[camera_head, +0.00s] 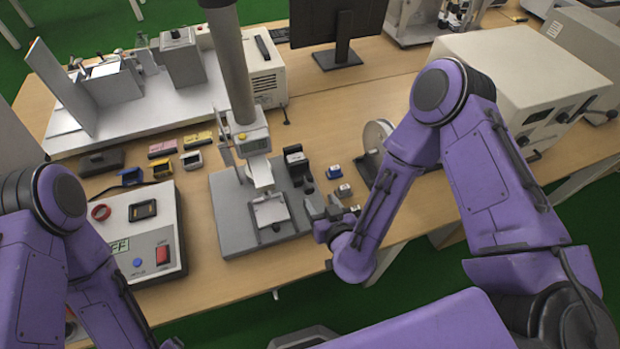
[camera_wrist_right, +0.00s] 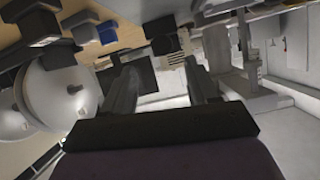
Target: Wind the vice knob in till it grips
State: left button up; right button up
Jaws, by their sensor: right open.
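A test stand with a grey base (camera_head: 235,215) and an upright column stands mid-table. A small pale fixture (camera_head: 270,212), which looks like the vice, sits on its base under a hanging clamp (camera_head: 260,175).
A black block (camera_head: 297,165) stands on the base's right side. Small blue-and-white boxes (camera_head: 334,171) lie right of it, near a round disc (camera_head: 377,137). A large beige machine (camera_head: 520,80) fills the right back.

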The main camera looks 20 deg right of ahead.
aim_at(311, 190)
jog(key=x, duration=0.4)
jog(key=p+x, duration=0.1)
jog(key=x, duration=0.3)
jog(key=shift+a+p, duration=0.25)
jog(key=shift+p, duration=0.05)
jog(key=shift+s+r, duration=0.1)
jog(key=c, duration=1)
jog(key=shift+d, duration=0.2)
jog(key=shift+a, duration=0.1)
